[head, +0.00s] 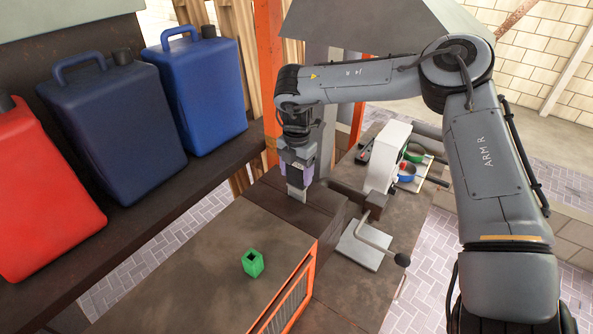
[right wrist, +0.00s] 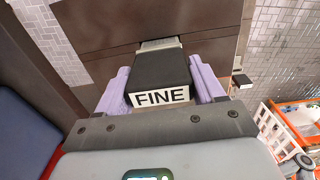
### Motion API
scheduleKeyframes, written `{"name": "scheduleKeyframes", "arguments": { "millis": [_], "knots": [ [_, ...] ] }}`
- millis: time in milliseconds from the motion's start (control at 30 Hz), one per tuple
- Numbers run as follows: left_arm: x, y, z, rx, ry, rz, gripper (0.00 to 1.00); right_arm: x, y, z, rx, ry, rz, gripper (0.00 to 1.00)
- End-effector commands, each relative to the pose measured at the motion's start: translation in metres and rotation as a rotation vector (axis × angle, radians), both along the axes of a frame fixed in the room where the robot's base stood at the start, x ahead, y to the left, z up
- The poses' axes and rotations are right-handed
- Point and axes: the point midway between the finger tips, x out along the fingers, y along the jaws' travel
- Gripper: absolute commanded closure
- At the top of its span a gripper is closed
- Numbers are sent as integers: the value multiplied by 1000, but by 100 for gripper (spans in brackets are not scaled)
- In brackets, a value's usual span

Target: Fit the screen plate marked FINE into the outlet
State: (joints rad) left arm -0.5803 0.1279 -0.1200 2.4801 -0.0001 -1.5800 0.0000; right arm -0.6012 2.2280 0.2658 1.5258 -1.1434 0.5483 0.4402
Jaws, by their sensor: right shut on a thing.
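My right gripper (head: 297,172) is shut on the screen plate marked FINE. In the right wrist view its lilac fingers (right wrist: 158,88) hold the plate's black block (right wrist: 160,72) from both sides, with the white FINE label facing the camera. The plate's pale grey end (head: 297,194) points down over a dark brown block (head: 310,212) on the bench. I cannot tell whether that end touches the block or is apart from it. The outlet cannot be made out for certain in either view. My left gripper is not in view.
A white upright unit (head: 387,157) stands right of the gripper, with green and blue round parts beside it. In front is a metal plate (head: 360,246) with a black-knobbed lever. Red and blue canisters (head: 198,95) line the left shelf.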

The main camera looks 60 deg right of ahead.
Motion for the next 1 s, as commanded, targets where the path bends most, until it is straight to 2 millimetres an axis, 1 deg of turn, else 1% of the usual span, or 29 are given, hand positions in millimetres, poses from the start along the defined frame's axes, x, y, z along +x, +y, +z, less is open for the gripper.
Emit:
{"name": "scheduleKeyframes", "arguments": {
  "millis": [33, 600, 1000],
  "knots": [
    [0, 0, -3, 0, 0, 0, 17, 0, 0, -4, 0, 0, 0, 69],
    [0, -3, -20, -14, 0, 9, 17, 0, 0, -26, -1, 0, 0, 69],
    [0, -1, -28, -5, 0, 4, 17, 0, 0, -35, 0, -1, 1, 69]
  ]
}}
